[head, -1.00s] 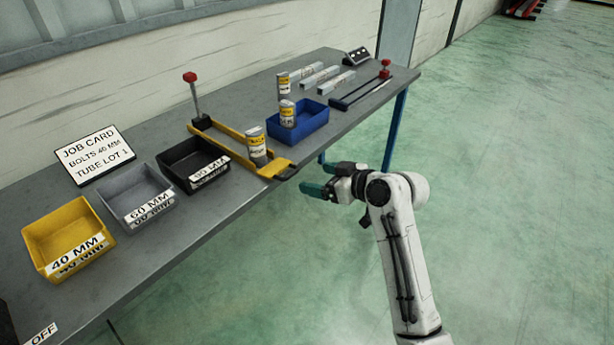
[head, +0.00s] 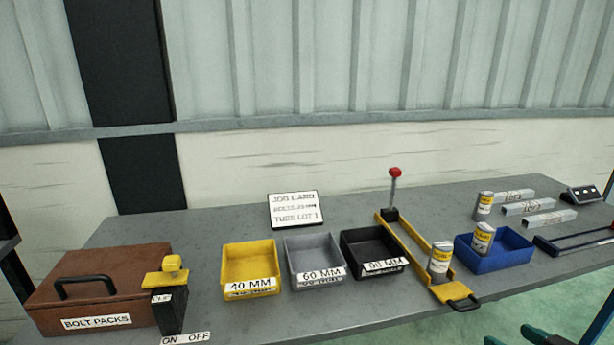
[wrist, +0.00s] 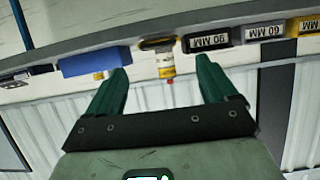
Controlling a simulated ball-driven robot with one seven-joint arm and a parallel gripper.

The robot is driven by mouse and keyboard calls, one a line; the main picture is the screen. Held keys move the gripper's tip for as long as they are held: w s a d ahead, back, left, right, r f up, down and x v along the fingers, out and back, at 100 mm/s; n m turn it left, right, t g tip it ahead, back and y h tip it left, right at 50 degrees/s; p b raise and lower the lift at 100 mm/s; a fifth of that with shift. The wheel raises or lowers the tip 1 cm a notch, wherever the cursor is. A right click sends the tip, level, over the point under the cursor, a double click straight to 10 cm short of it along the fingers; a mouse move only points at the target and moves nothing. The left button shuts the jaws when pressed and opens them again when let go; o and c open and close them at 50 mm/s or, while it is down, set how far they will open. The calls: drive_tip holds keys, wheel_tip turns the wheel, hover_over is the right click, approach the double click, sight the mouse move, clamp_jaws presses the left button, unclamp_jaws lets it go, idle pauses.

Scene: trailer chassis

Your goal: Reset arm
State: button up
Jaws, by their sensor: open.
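My gripper (wrist: 160,85) is open and empty in the wrist view, its two green fingers spread apart. In that view, upside down, a can (wrist: 166,68) on the yellow-framed fixture shows between the fingers, farther off. In the head view only the green fingertips of my gripper (head: 527,338) show at the bottom right edge, in front of the bench (head: 370,312) and apart from it. The rest of my arm is mostly out of the head view.
The bench holds a bolt packs case (head: 105,290), yellow (head: 250,258), grey (head: 313,254) and black (head: 372,248) bins, the yellow fixture (head: 415,245) with a red-knobbed lever, a blue tray (head: 495,255) and several tubes. A job card (head: 296,210) stands behind.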

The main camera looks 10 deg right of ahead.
drive_tip(key=s+a+f+g+y, duration=0.1)
drive_tip(key=s+a+f+g, duration=0.25)
drive_tip(key=a+f, duration=0.3)
drive_tip(key=s+a+f+g, duration=0.3)
drive_tip(key=s+a+f, duration=0.2)
drive_tip(key=a+f, duration=0.15)
drive_tip(key=s+a+f+g, duration=0.2)
drive_tip(key=s+g, duration=0.1)
drive_tip(key=s, duration=0.4)
drive_tip(key=s+a+f+g+h, duration=0.1)
drive_tip(key=s+a+g, duration=0.1)
drive_tip(key=s, duration=0.6)
drive_tip(key=shift+a+f+m+g+h+p, duration=0.15)
drive_tip(key=shift+f+m+g+h+p, duration=0.15)
drive_tip(key=shift+f+m+g+p, duration=0.15)
